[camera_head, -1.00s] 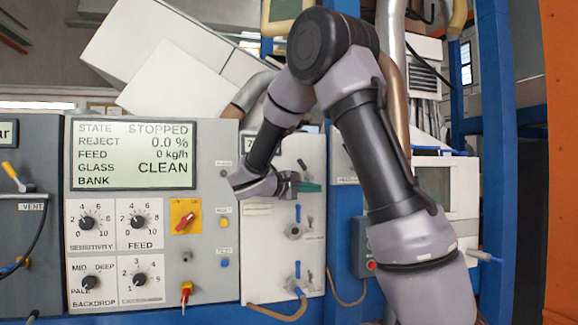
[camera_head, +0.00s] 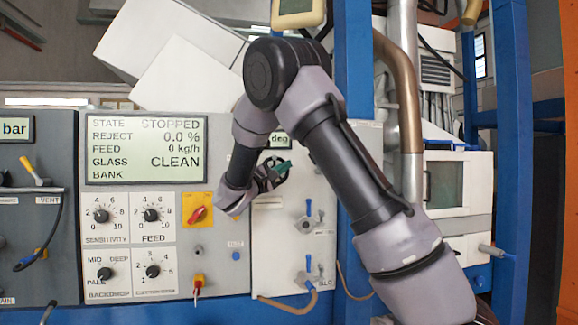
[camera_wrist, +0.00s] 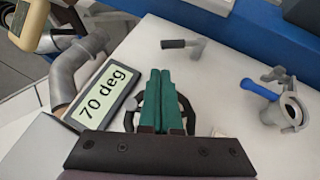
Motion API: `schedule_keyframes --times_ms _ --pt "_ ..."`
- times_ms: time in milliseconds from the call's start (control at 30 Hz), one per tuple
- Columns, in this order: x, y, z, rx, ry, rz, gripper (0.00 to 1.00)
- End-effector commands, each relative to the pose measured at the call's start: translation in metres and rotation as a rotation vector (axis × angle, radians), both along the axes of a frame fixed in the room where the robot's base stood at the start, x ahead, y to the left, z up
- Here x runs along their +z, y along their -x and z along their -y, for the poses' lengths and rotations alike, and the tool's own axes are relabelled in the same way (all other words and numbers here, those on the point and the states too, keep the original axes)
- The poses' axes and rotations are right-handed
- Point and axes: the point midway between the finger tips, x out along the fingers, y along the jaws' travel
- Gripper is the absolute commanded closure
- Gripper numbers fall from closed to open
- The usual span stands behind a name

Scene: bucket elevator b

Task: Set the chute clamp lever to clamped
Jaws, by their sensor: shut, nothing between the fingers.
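My gripper (camera_head: 283,168) is in front of the white panel (camera_head: 293,248), just below a small "deg" display (camera_head: 279,140). In the wrist view its two green fingers (camera_wrist: 161,78) are together with nothing between them. A black handwheel (camera_wrist: 186,112) shows partly behind the fingers; I cannot tell whether they touch it. Beyond the fingertips, a short grey lever with a black grip (camera_wrist: 176,43) stands on the panel, clear of the gripper. It may be the chute clamp lever; I can read no label for it. A blue-handled valve (camera_wrist: 262,91) is to the right.
The display (camera_wrist: 104,91) reads 70 deg, left of the fingers. A control box with screen (camera_head: 146,150), knobs and a red switch (camera_head: 197,214) stands left of my arm. A blue post (camera_head: 353,90) and brown pipe (camera_head: 402,95) are right of the panel.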

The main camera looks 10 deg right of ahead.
Motion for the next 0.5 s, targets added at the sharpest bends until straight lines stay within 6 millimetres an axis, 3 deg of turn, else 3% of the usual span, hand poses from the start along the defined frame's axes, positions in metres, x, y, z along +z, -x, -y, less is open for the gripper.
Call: schedule_keyframes --times_ms 300,500 --pt "0.019 -0.032 0.046 -0.004 -0.001 0.001 1.0" --pt "0.026 -0.043 0.06 -0.001 -0.001 0.0 1.0"
